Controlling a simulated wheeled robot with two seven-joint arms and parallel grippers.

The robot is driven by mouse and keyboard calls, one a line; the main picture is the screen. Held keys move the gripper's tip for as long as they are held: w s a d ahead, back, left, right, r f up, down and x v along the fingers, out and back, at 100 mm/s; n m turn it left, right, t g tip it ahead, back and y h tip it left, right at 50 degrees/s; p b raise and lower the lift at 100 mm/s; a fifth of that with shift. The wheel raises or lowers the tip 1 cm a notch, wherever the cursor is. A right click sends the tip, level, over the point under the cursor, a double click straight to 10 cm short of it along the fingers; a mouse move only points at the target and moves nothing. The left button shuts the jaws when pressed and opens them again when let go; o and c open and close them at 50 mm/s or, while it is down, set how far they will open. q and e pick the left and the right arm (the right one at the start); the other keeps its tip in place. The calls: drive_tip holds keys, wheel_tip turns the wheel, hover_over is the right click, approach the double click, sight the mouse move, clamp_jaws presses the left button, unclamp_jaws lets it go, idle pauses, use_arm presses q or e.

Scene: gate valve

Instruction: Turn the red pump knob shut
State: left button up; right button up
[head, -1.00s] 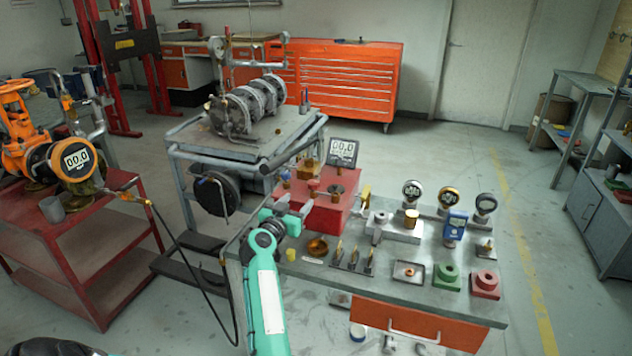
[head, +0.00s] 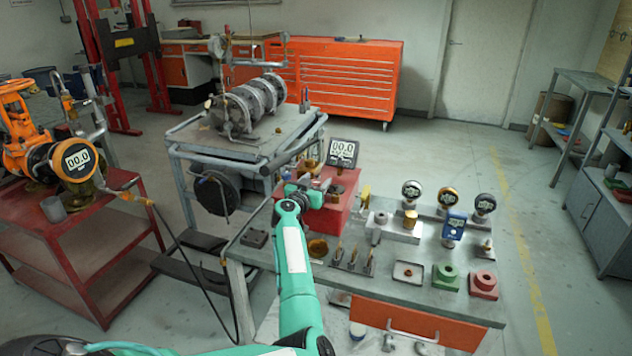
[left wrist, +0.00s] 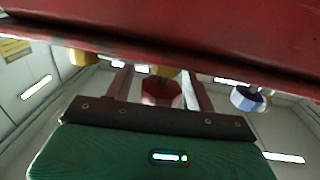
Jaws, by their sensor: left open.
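The red pump box (head: 338,213) stands at the back left of the grey workbench, with several brass and dark fittings on top. My left gripper (head: 312,187) is at the left side of this box and hides part of it. In the left wrist view, the red knob (left wrist: 162,92) shows between the two fingers of my open left gripper (left wrist: 160,85). I cannot tell whether either finger touches it. A red surface (left wrist: 170,32) spans the top of that view, close to the camera. The knob is hard to pick out in the head view. My right gripper is not in view.
A digital gauge (head: 343,153) reading 00.0 stands behind the pump box. Round gauges (head: 412,190), a small tray (head: 408,272), a green block (head: 446,276) and a red block (head: 484,284) stand to the right on the bench. A valve cart (head: 238,145) stands behind, to the left.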

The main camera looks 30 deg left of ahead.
use_arm(q)
drive_tip(key=shift+w, duration=0.2)
drive_tip(key=c, duration=1)
drive_tip(key=shift+o, duration=0.2)
drive_tip(key=shift+f, duration=0.1)
